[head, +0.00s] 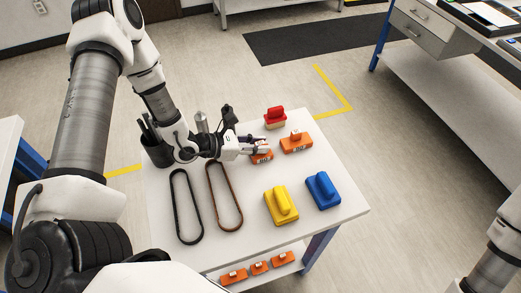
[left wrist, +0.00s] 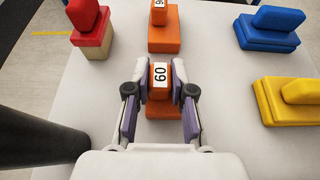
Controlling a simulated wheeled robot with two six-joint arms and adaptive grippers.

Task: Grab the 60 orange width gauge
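The orange width gauge labelled 60 (left wrist: 160,104) stands on the white table, with its number facing my left gripper. In the head view the gauge (head: 262,158) is partly hidden by the gripper. My left gripper (head: 265,146) is open, with its purple-grey fingers apart. In the left wrist view the fingers (left wrist: 160,70) lie on either side of the gauge's upright handle, close to it. I see no clear grip on it. My right gripper is not in view; only part of the right arm shows at lower right.
Another orange gauge (head: 297,143) and a red gauge (head: 275,117) stand just behind. Yellow (head: 281,205) and blue (head: 323,190) blocks stand toward the front right. Two belts (head: 186,207) lie at left, near a dark holder (head: 155,147). Small orange gauges (head: 259,267) sit on a lower shelf.

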